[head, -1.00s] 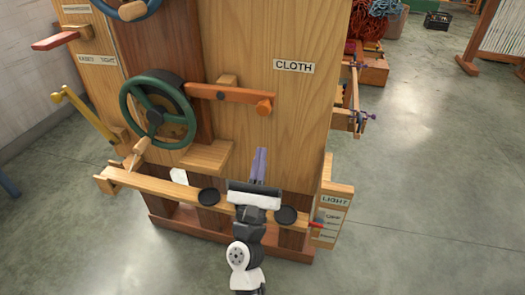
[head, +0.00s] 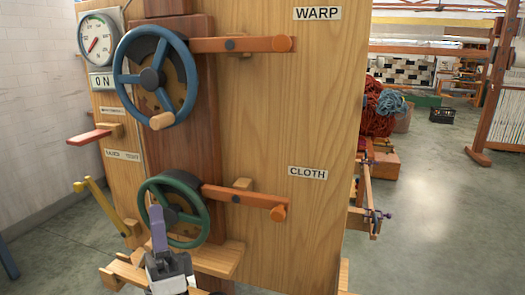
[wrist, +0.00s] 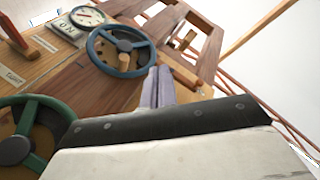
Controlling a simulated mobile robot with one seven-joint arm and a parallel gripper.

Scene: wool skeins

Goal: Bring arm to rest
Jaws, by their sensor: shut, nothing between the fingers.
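My gripper (head: 157,228) shows at the bottom of the head view, its purple fingers together and pointing up, with nothing between them. In that view the fingers overlap the lower part of the green handwheel (head: 172,208); I cannot tell whether they touch it. In the wrist view the shut fingers (wrist: 158,86) point up toward the blue handwheel (wrist: 121,50), and the green wheel (wrist: 22,148) is at the lower left.
The wooden cabinet carries a blue wheel (head: 157,77), an orange lever (head: 240,45) labelled WARP, another (head: 245,200) labelled CLOTH, a red handle (head: 90,137), a yellow lever (head: 102,208) and a dial (head: 97,38). Wool skeins (head: 378,108) lie behind right. The right floor is open.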

